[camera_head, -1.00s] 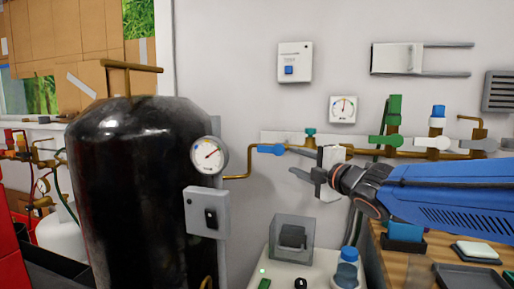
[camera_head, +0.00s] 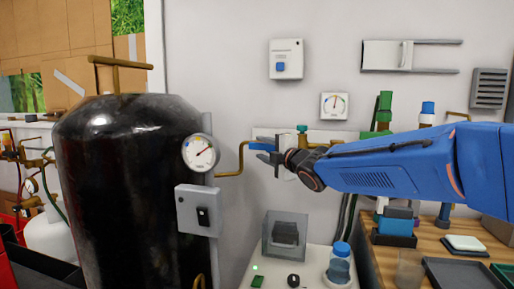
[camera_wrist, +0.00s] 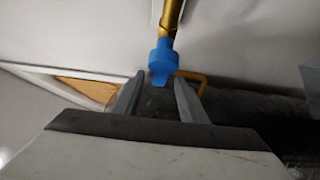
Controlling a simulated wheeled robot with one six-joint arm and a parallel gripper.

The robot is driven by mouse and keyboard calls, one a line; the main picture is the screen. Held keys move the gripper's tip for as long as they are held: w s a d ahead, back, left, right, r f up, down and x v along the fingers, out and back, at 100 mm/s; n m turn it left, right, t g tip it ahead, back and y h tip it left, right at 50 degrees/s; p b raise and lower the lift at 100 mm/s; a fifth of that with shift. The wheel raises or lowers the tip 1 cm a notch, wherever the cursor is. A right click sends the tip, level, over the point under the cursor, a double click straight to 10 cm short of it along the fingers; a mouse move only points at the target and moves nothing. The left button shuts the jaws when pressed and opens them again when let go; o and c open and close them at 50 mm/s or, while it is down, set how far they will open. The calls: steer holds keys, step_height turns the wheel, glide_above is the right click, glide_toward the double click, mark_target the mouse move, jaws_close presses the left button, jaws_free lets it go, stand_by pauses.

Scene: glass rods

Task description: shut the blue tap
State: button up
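The blue tap (camera_head: 262,146) sits on the brass pipe along the wall, right of the black tank, its lever lying roughly level in the head view. My gripper (camera_head: 264,152) is at the tap and partly overlaps it there. In the wrist view the blue tap (camera_wrist: 160,62) hangs from the brass pipe (camera_wrist: 171,18), and its lower end lies between the tips of my gripper (camera_wrist: 157,84). The two fingers are apart, with a gap visible on each side of the blue part. I cannot tell whether either finger touches it.
The black tank (camera_head: 125,190) with its round gauge (camera_head: 200,153) stands close on the left. A grey switch box (camera_head: 198,210) is below the gauge. Green (camera_head: 384,108) and blue-capped (camera_head: 427,108) valves are farther right. A bench with a clear box (camera_head: 284,236) and bottle (camera_head: 340,262) is below.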

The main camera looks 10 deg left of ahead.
mark_target(259, 147)
steer(key=shift+x, duration=2.05)
jaws_close()
